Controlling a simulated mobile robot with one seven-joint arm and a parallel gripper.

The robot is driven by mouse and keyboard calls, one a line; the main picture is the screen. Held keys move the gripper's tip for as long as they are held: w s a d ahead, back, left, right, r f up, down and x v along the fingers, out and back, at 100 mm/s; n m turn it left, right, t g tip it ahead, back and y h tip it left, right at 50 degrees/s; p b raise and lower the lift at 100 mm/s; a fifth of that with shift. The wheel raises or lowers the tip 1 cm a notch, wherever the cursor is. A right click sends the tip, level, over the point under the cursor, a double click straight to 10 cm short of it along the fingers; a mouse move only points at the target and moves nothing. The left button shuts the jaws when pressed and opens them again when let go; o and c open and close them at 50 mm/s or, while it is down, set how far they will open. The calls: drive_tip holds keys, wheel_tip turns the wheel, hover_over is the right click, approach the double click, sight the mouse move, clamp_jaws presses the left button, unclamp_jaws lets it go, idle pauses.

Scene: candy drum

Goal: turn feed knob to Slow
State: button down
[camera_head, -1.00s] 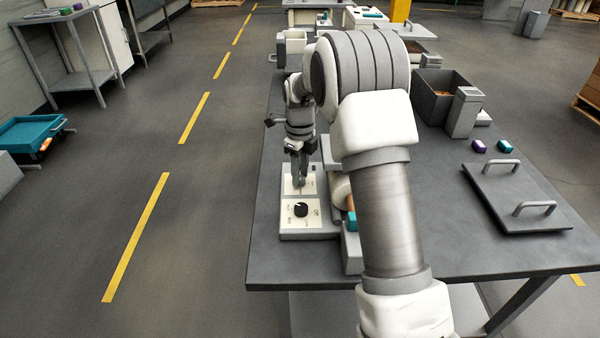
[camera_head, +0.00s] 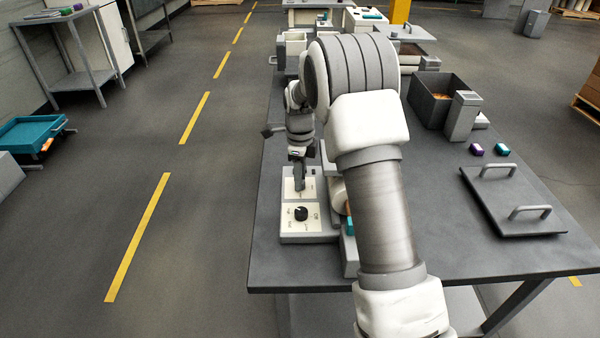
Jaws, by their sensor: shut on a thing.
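A control panel (camera_head: 312,230) with a pale face sits at the left edge of the grey table. A black round knob (camera_head: 301,213) is on its nearer plate, with small marks around it too tiny to read. My gripper (camera_head: 299,187) points down over the panel's farther plate, behind the black knob. It is shut, and its fingertips are at the plate; what they hold is hidden between the fingers. I cannot tell which knob is the feed knob or where its pointer stands.
My arm hides the table's middle and part of the drum beside the panel. A grey lid with two handles (camera_head: 512,200), purple and teal blocks (camera_head: 502,149), a dark bin (camera_head: 440,95) and a grey canister (camera_head: 463,115) stand to the right.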

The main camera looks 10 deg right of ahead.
drive_tip(key=n+p, duration=0.2)
drive_tip(key=n, duration=0.4)
drive_tip(key=shift+r+n+p, duration=0.1)
drive_tip(key=shift+n+p, duration=0.2)
drive_tip(key=shift+p, duration=0.1)
drive_tip(key=n+p, duration=0.1)
drive_tip(key=n, duration=0.5)
drive_tip(key=shift+p, duration=0.3)
drive_tip(key=shift+n, duration=0.3)
drive_tip(key=c, duration=0.6)
unclamp_jaws()
drive_tip(key=shift+r+p, duration=1.4)
drive_tip(key=shift+r, duration=7.25)
